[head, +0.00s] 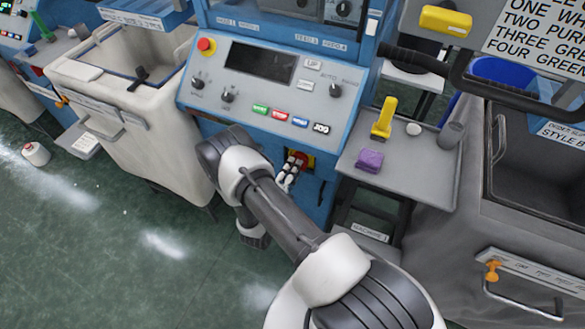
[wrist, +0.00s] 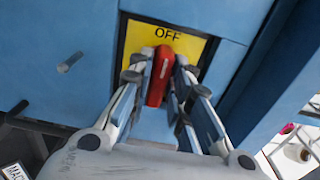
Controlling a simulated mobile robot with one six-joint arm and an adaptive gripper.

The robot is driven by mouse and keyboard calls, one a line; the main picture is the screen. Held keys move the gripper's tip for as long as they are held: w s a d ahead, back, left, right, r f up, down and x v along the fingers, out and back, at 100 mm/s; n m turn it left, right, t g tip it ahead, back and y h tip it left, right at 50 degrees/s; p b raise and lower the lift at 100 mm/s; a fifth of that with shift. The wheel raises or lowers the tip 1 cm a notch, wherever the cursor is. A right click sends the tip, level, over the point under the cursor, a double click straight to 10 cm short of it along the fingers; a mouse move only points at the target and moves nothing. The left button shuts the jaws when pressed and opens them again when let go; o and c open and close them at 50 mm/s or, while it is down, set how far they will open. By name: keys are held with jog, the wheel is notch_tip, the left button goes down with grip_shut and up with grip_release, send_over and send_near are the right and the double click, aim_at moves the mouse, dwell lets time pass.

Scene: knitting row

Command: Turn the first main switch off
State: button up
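The main switch has a red handle (wrist: 160,76) on a yellow plate (wrist: 196,46) with a dark border, set in a blue panel. The word OFF is on the plate just above the handle's upper end. The handle stands nearly upright in the wrist view, leaning slightly. My gripper (wrist: 160,68) has one finger on each side of the handle, close against it, and looks shut on it. In the head view my gripper (head: 291,172) reaches the red and yellow switch (head: 304,160) low on the blue machine and covers part of it. The lower plate is partly hidden.
Above the switch is a control panel with a red stop button (head: 206,45) and coloured buttons. On the right, a grey shelf (head: 425,178) holds a purple block (head: 369,161) and a yellow tool (head: 384,118). A pale bin (head: 135,130) stands left; open green floor lies in front.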

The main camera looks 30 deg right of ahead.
jog(key=o, duration=0.3)
jog(key=v, duration=1.2)
dwell(0.4)
